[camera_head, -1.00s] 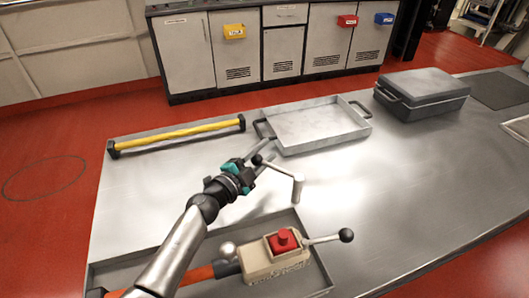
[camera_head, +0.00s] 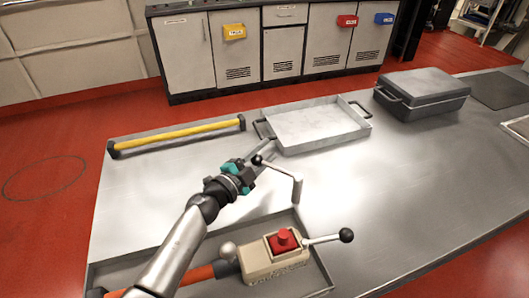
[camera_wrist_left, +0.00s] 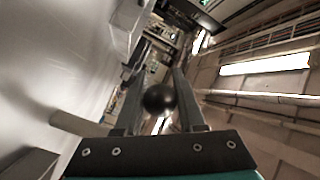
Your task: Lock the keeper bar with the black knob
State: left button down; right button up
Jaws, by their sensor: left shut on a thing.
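A grey cranked bar (camera_head: 284,172) with a black knob (camera_head: 257,160) at its left end stands over the near tray. Its upright part comes down at its right end, behind the beige box. My left gripper (camera_head: 259,157) comes in from the left and is shut on this knob. In the left wrist view the black knob (camera_wrist_left: 158,99) sits between the two dark fingers. A second black knob (camera_head: 346,235) is on a lever of the beige box (camera_head: 275,262), which has a red block on top. My right gripper is out of view.
The near tray (camera_head: 325,281) holds the beige box and an orange bar. A yellow bar (camera_head: 180,134) lies at the back left of the bench. An open metal tray (camera_head: 358,130) and a grey case (camera_head: 425,108) stand behind. The bench's right middle is clear.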

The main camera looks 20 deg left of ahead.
pick_arm(q)
jog(key=shift+s+a+r+n+t+y+p, duration=0.15)
jog(key=shift+s+n+t+y+p, duration=0.15)
jog(key=shift+s+n+y+p, duration=0.4)
jog(key=shift+a+y, duration=0.1)
jog(key=shift+y, duration=0.3)
jog(key=c, duration=0.5)
grip_release()
jog(key=v, duration=1.5)
jog(key=shift+f, duration=0.3)
jog(key=shift+c, duration=0.3)
